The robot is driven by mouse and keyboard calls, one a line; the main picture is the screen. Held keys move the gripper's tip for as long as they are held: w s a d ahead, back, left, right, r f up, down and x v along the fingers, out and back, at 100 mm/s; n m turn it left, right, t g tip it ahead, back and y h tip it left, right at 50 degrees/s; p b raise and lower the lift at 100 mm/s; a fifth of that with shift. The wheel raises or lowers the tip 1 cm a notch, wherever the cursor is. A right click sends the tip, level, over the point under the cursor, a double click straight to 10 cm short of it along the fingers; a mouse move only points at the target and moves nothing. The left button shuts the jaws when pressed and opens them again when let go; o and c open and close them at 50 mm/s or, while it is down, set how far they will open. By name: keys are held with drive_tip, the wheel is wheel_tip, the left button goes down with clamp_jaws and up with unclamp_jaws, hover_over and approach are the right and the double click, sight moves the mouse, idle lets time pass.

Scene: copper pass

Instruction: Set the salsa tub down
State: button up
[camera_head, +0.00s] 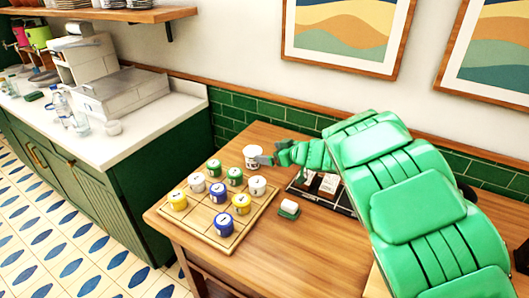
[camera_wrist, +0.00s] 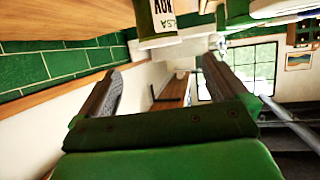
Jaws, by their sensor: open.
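A white tub (camera_head: 253,156) stands on the wooden table behind the tub board, close to the tips of my gripper (camera_head: 265,160). The tub lies beyond the fingertips in that picture. Whether a finger touches it cannot be told.
A wooden board (camera_head: 216,238) carries several white, green, yellow and blue tubs. A small green-and-white item (camera_head: 289,208) and a dark tray (camera_head: 322,196) lie on the table (camera_head: 300,252). The table's front right is clear. A green-tiled wall (camera_head: 240,119) borders the back.

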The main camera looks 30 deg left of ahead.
drive_tip(key=shift+v, duration=1.35)
